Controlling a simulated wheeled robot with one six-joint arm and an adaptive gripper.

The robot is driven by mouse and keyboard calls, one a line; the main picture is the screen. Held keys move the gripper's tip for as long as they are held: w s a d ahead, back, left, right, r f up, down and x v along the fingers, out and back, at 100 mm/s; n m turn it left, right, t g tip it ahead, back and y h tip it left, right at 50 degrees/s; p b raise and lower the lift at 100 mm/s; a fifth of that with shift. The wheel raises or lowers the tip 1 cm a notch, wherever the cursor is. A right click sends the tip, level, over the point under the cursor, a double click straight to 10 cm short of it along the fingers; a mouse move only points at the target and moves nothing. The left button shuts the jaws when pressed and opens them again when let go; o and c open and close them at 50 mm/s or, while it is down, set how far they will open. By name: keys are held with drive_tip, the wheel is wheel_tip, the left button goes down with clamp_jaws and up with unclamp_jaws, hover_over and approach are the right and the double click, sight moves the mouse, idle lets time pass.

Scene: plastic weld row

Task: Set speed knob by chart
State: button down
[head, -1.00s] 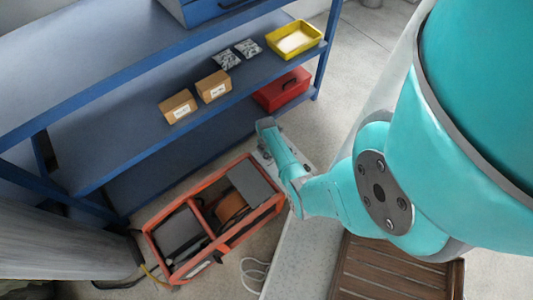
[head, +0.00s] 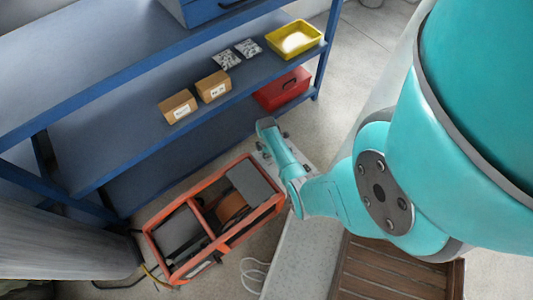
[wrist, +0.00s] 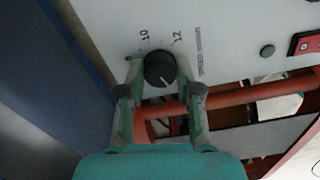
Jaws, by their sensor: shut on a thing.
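The speed knob (wrist: 160,69) is a round black dial with a pale pointer line on a light grey panel (wrist: 235,25). The pointer line slants to the lower right in the wrist view. The printed marks "10" and "12" stand above the knob. My gripper (wrist: 160,76) has its two green fingers on either side of the knob and is shut on it. In the head view my arm hides the knob and most of the panel. Small print (wrist: 199,50) right of the knob is too small to read. No readable chart shows.
An orange-framed machine (head: 215,243) stands on the floor beside the blue shelf (head: 130,135). The shelf holds cartons (head: 213,87), packets and a yellow tray (head: 273,42). A red box (head: 283,89) sits below.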

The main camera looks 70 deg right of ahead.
drive_tip(key=m, duration=0.4)
drive_tip(key=shift+m, duration=0.3)
drive_tip(key=m, duration=1.4)
drive_tip(key=shift+m, duration=0.3)
drive_tip(key=m, duration=0.9)
drive_tip(key=shift+m, duration=0.4)
drive_tip(key=m, duration=0.4)
drive_tip(key=shift+m, duration=0.3)
drive_tip(key=m, duration=0.4)
drive_tip(key=shift+m, duration=0.3)
